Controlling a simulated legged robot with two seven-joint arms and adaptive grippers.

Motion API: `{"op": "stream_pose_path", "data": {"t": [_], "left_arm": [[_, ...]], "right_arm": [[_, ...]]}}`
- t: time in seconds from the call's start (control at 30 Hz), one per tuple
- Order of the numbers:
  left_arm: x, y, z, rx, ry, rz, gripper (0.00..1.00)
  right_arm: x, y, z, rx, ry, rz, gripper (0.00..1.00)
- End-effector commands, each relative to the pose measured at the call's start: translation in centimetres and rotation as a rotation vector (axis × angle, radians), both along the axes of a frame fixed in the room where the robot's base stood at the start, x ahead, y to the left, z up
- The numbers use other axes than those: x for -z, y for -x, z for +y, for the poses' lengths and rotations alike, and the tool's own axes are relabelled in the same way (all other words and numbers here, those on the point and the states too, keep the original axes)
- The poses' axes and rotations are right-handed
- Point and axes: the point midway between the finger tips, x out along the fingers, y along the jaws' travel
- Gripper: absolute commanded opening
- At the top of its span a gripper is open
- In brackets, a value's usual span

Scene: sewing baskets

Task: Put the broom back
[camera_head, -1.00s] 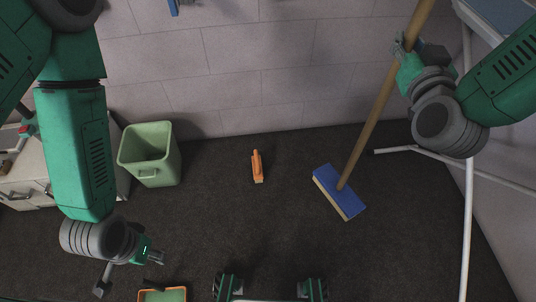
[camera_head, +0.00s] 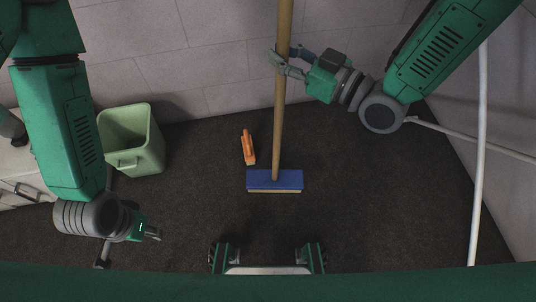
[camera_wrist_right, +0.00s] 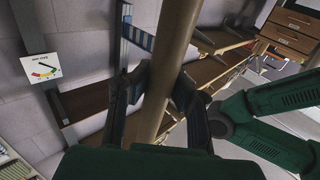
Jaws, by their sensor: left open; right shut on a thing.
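The broom (camera_head: 280,125) stands near upright in the head view, with a long wooden handle and a blue head (camera_head: 274,180) at floor level. My right gripper (camera_head: 284,62) is shut on the upper part of the handle. In the right wrist view the handle (camera_wrist_right: 167,70) runs between the two fingers (camera_wrist_right: 160,95). My left gripper (camera_head: 152,234) is open and empty at the lower left, well apart from the broom. The handle's top end is out of view.
An orange object (camera_head: 248,147) lies on the dark floor just left of the broom. A green bin (camera_head: 133,140) stands by the wall at left. White tubes (camera_head: 478,150) stand at right. Floor right of the broom is clear.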

Motion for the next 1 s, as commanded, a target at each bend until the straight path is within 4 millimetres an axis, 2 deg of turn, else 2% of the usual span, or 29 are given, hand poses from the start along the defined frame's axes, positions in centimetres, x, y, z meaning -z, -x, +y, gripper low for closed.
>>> {"op": "stream_pose_path", "data": {"t": [0.1, 0.3, 0.6, 0.87, 1.0], "left_arm": [[0.9, 0.0, 0.0, 0.0, 0.0, 0.0, 0.42], [1.4, 0.0, 0.0, 0.0, 0.0, -0.001, 0.42], [3.4, 0.0, 0.0, 0.0, 0.0, -0.001, 0.42], [4.0, 0.0, 0.0, 0.0, 0.0, -0.001, 0.42], [4.8, 0.0, 0.0, 0.0, 0.0, -0.001, 0.42]], "right_arm": [[1.8, 1.5, 1.6, -0.097, -0.003, -0.005, 0.0], [3.4, 2.9, 2.7, -0.185, -0.004, -0.005, 0.0], [8.4, 3.1, 2.9, -0.196, -0.006, -0.005, 0.0], [10.1, 3.1, 2.9, -0.195, -0.005, -0.007, 0.0], [12.0, 3.1, 2.9, -0.195, -0.004, -0.005, 0.0]]}}
